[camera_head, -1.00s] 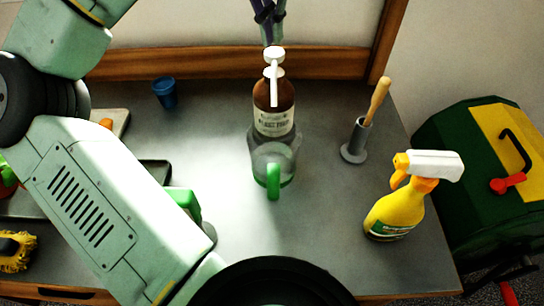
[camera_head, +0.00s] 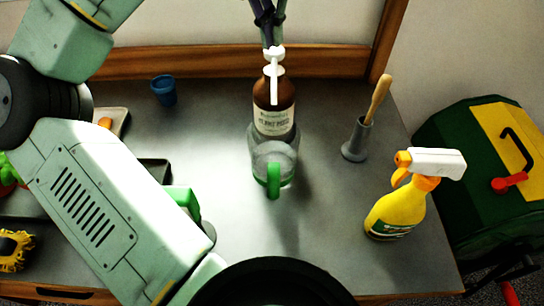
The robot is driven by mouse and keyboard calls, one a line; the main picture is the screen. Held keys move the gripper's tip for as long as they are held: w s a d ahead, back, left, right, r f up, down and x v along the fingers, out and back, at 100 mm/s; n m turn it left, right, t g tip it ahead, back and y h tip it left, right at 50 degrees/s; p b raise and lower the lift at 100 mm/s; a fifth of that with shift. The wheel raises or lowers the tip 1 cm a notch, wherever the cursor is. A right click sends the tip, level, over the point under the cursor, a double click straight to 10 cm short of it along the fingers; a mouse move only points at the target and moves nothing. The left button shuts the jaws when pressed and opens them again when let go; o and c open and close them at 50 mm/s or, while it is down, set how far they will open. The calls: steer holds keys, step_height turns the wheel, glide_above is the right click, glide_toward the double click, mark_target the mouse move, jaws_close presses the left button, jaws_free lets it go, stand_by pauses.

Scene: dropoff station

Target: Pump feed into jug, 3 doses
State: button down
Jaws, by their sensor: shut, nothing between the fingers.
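A brown pump bottle (camera_head: 274,119) with a pale label stands upright near the back middle of the table. Its white pump head (camera_head: 273,55) has a long spout that points toward the viewer. A clear jug (camera_head: 261,157) with a green handle (camera_head: 273,181) stands directly in front of the bottle, below the spout. How much feed is in the jug cannot be told. My gripper (camera_head: 268,42) comes down from the top edge, shut and empty. Its fingertips are at the top of the pump head and seem to touch it; the upper part is cut off by the frame.
A yellow spray bottle (camera_head: 396,214) and a grey holder with a wooden-handled tool (camera_head: 357,139) stand at the right. A blue cup (camera_head: 164,91) stands back left. Trays lie partly behind my arm. A wooden rail (camera_head: 180,64) runs along the back.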

steer(key=shift+f+b, duration=0.6)
steer(key=shift+f, duration=0.65)
steer(key=shift+r, duration=0.1)
steer(key=shift+r+p, duration=1.65)
steer(key=shift+p, duration=0.2)
steer(key=shift+f, duration=0.2)
